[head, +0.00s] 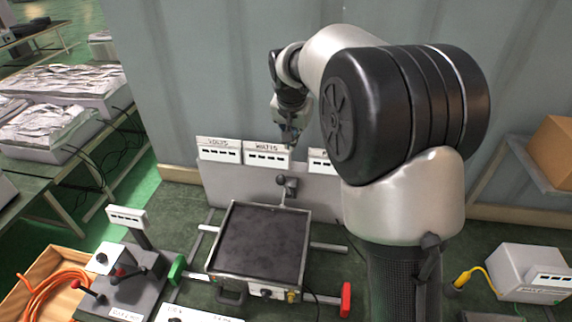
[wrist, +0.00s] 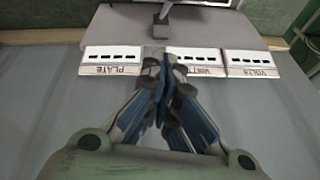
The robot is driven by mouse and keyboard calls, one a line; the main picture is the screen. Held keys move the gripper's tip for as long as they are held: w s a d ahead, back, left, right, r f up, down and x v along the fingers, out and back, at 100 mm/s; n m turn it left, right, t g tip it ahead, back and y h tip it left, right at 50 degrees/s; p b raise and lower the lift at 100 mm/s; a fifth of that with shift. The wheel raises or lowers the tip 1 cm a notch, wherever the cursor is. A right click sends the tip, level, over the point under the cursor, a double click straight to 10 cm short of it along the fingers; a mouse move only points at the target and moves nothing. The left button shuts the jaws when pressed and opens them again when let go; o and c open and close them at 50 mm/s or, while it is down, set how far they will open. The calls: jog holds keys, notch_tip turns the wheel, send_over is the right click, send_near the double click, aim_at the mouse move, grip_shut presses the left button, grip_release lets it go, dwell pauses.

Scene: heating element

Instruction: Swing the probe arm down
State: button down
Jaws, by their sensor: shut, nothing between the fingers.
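A small grey bracket (head: 290,184) with a short thin piece beside it stands at the back edge of the dark square hot plate (head: 262,242), in front of the upright panel; I take it to be the probe arm, but its exact pose is too small to tell. A grey post also shows at the top of the wrist view (wrist: 162,28). My gripper (head: 289,138) is shut and empty, above the top edge of the panel near the WATTS meter (head: 268,153). In the wrist view its fingertips (wrist: 162,62) meet in front of the meter row.
The VOLTS meter (head: 219,149) is left of WATTS; the PLATE meter (wrist: 110,60) shows in the wrist view. A lever box (head: 130,285) and an orange cable crate (head: 45,290) are at left. A white box (head: 528,272) with a yellow plug stands at right.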

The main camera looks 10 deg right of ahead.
jog(key=p, duration=0.2)
send_over(285, 187)
notch_tip(285, 187, down, 11)
jog(key=shift+w+d+f, duration=0.1)
jog(key=shift+d+f, duration=0.2)
jog(key=shift+b, duration=0.4)
